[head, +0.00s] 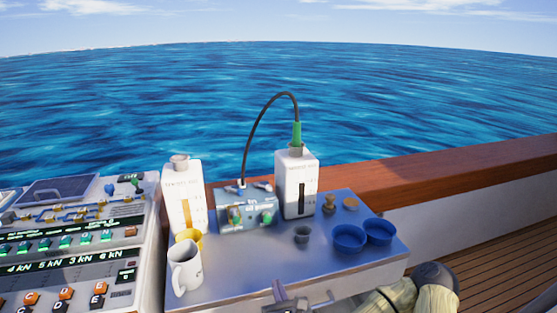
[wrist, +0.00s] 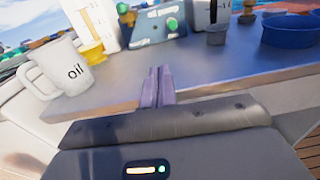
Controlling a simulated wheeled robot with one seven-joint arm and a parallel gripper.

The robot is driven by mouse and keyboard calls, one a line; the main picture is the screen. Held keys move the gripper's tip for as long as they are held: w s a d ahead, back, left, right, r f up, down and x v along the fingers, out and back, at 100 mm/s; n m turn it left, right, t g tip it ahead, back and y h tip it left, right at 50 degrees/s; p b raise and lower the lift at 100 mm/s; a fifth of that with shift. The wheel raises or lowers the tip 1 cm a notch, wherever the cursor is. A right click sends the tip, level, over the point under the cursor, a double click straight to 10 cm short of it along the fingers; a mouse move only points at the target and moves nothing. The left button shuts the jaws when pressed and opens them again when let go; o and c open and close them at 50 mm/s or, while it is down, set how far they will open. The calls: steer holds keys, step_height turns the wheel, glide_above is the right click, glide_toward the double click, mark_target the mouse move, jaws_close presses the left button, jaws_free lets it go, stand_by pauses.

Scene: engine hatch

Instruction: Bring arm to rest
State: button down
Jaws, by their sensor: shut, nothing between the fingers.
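My gripper (wrist: 158,86) is shut and empty in the wrist view, its two purple fingers together at the near edge of the grey-blue table (wrist: 245,80). In the head view my gripper (head: 281,290) shows at the table's front edge, cut off by the bottom of the picture. Nothing is between the fingers. A white mug marked "oil" (wrist: 62,72) stands left of the fingers in the wrist view.
The table holds the white mug (head: 186,268), a yellow cup (head: 188,236), two white canisters (head: 182,195) (head: 297,184), a blue-grey box (head: 247,209), a small grey cup (head: 302,234) and two blue bowls (head: 349,238) (head: 378,231). A control panel (head: 75,250) stands left.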

steer(key=s+a+f+n+g+y, duration=0.3)
steer(key=a+f+n+g+y, duration=0.1)
steer(key=n, duration=0.7)
steer(key=s+d+f+n+g+h, duration=0.35)
steer(key=d+n+g, duration=0.2)
steer(key=n, duration=0.75)
steer(key=s+d+r+n+g+h, duration=0.5)
steer(key=s+d+r+n, duration=0.5)
steer(key=d, duration=0.4)
step_height(320, 180, up, 17)
steer(key=m+p, duration=0.1)
steer(key=p, duration=1.5)
steer(key=shift+r, duration=0.15)
